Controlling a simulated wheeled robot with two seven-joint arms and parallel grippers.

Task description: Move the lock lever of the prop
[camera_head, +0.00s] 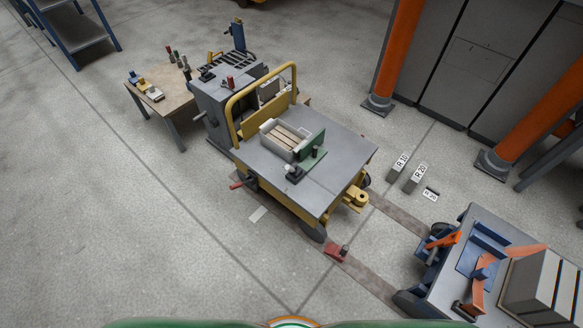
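I cannot tell for sure which part is the prop or its lock lever. On the blue-and-grey cart (450,285) at the lower right, an orange handle-like piece (444,241) sticks up at the left end, and orange sloping bars (487,270) stand on the blue part. On the yellow trolley (330,165) in the middle, a short red-ended lever (240,184) sticks out at the left side. Neither of my grippers is in view, and nothing is seen touching these parts.
The trolley's grey top carries an open box (270,136) and a green angle piece (312,150). A red wedge-like piece (337,252) lies on the floor between the carts. Marked blocks (397,167) stand near orange columns (400,45). Floor at the left is clear.

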